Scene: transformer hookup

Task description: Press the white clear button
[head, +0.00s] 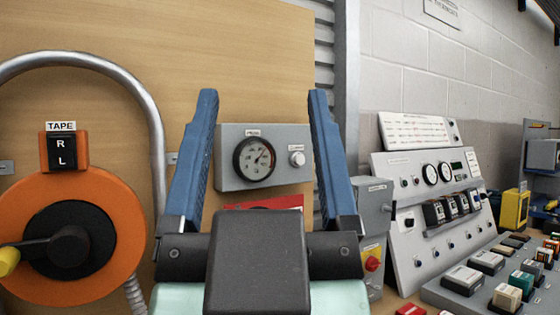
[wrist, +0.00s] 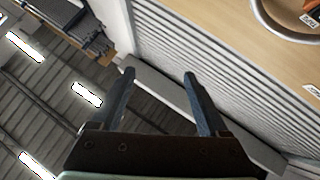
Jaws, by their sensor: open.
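A round white button (head: 297,158) sits on the right of a grey gauge box (head: 224,168); the small label above it is too small to read. Pale button blocks (head: 507,297) also sit on the console at lower right, so I cannot tell for sure which one is the clear button. My gripper (head: 262,95) is open and empty, fingers pointing up in the head view, with the gauge box framed between them farther off. In the wrist view my gripper (wrist: 160,74) has nothing between its fingers and no button shows.
An orange reel (head: 110,255) with a black hub and a TAPE R/L switch (head: 62,152) is at left beside a curved metal tube (head: 105,68). A grey box with a red knob (head: 372,264), a sloped instrument panel (head: 405,245) and a button console (head: 440,292) stand at right.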

